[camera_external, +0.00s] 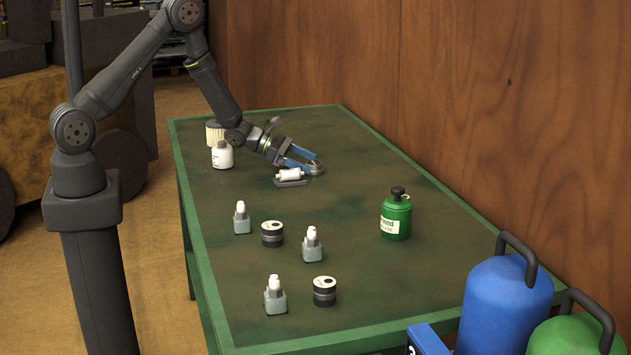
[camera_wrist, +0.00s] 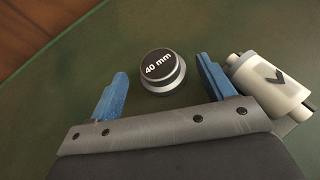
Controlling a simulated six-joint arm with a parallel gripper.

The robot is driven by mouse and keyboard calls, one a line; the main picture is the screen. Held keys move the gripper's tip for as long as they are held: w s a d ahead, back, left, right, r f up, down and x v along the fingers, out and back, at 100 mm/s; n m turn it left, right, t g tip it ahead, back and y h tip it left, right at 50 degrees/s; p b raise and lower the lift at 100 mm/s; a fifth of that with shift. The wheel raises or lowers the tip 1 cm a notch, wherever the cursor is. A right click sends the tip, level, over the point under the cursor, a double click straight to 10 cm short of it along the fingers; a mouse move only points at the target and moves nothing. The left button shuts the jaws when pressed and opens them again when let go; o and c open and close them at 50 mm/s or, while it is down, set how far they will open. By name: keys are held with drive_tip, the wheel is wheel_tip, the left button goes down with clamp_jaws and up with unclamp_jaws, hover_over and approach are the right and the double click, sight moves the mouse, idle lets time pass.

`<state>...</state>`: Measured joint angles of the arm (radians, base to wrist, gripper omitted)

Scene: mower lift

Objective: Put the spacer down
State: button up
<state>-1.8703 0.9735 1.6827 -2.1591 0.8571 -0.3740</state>
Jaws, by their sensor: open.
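The spacer (camera_wrist: 160,66) is a short round piece with a black top marked "40 mm" and a pale metal rim. In the wrist view it sits on the green table top, at the tips of my gripper (camera_wrist: 161,80). The blue fingers are open, with a visible gap on each side of the spacer. In the external view my gripper (camera_external: 305,158) is low over the far part of the table, and the spacer (camera_external: 316,168) shows just beyond the fingers, partly hidden by them.
A white cylinder on a grey base (camera_external: 290,176) lies close beside my right finger in the wrist view (camera_wrist: 270,88). A white bottle (camera_external: 222,156) and a beige cylinder (camera_external: 214,132) stand left. Small grey bottles, black round pieces (camera_external: 272,235) and a green canister (camera_external: 396,216) stand nearer.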

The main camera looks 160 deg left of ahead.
drive_tip(key=v, duration=0.9)
drive_tip(key=shift+s+d+r, duration=0.1)
drive_tip(key=shift+s+d, duration=0.1)
drive_tip(key=shift+d, duration=0.15)
drive_tip(key=shift+o, duration=0.5)
drive_tip(key=shift+s+d+r, duration=0.15)
drive_tip(key=shift+d, duration=0.25)
